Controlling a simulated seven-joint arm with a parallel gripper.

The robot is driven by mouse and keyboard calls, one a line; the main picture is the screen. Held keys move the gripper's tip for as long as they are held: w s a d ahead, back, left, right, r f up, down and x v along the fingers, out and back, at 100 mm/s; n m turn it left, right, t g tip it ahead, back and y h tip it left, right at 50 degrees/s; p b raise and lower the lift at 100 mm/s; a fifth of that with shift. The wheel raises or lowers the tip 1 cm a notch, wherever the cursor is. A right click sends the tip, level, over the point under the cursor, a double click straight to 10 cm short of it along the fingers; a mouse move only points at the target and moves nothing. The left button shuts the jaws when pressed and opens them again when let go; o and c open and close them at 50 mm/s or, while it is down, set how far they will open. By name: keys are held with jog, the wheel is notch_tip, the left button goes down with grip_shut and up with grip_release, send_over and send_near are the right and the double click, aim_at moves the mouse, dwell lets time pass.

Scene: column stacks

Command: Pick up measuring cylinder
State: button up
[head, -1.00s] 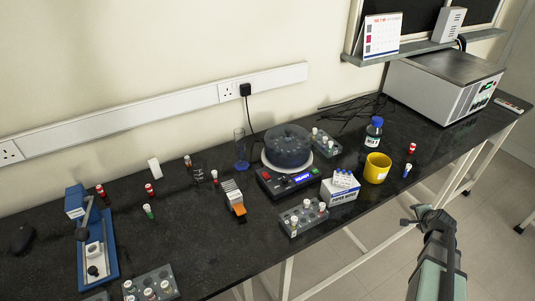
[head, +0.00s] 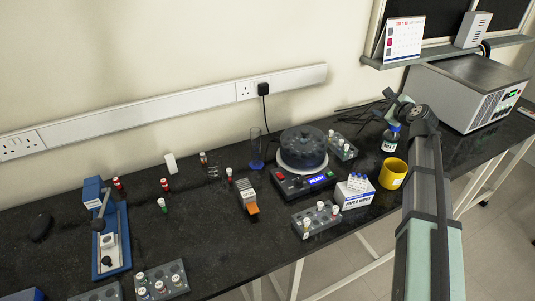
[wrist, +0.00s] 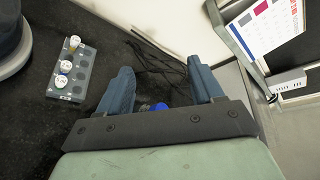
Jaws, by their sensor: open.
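The measuring cylinder (head: 256,150) is clear and slim with a blue base. It stands upright on the dark bench near the wall, just left of the round dark-lidded device, in the head view. I do not see it in the wrist view. My gripper (wrist: 161,85) is open and empty, its two blue-grey fingers wide apart. In the head view my gripper (head: 393,102) is over the right part of the bench, above the blue-capped bottle and well to the right of the cylinder. Its fingers are hard to make out there.
The dark-lidded device (head: 303,150) stands between cylinder and gripper. The blue-capped bottle (head: 391,138), yellow cup (head: 393,173), paper wipes box (head: 354,194) and vial rack (head: 342,146) are nearby. A wall shelf (head: 430,52) is behind my gripper. Several small vials stand left of the cylinder.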

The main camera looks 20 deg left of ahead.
jog(key=a+g+y, duration=0.2)
jog(key=a+g, duration=0.1)
jog(key=a, duration=0.7)
jog(key=n+g+h, duration=0.1)
jog(key=g+h, duration=0.4)
jog(key=g, duration=0.5)
send_near(254, 138)
jog(key=f, duration=0.2)
jog(key=w+a+f, duration=0.1)
jog(key=f, duration=0.1)
jog(key=w+f, duration=0.1)
jog(key=f, duration=0.1)
jog(key=shift+a+f, duration=0.15)
jog(key=shift+a, duration=0.05)
jog(key=shift+a+x, duration=0.15)
jog(key=shift+x, duration=1.2)
jog(key=shift+a+x, duration=0.2)
jog(key=shift+x, duration=1.1)
jog(key=shift+s, duration=0.2)
grip_shut()
